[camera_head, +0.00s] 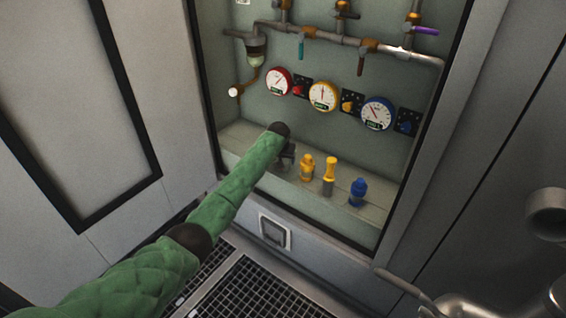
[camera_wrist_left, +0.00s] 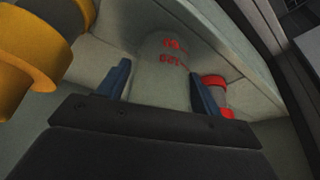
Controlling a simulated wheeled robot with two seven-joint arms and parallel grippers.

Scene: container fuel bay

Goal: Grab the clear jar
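The clear jar (camera_wrist_left: 160,80) is a pale, see-through rounded shape with red markings in the left wrist view. It stands between the two blue fingers of my left gripper (camera_wrist_left: 162,85). The fingers are spread, one on each side of the jar; I cannot tell whether they touch it. In the head view my left gripper (camera_head: 287,155) is a small dark shape above the shelf, at the end of my green-sleeved arm. The arm and gripper hide the jar there. My right gripper is not in view.
Two yellow items (camera_head: 307,168) (camera_head: 329,177) and a blue bottle (camera_head: 358,192) stand on the shelf (camera_head: 375,218) right of my gripper. A red-capped item (camera_wrist_left: 215,88) is close beside the jar. Gauges (camera_head: 323,96) and pipes (camera_head: 345,40) line the back wall.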

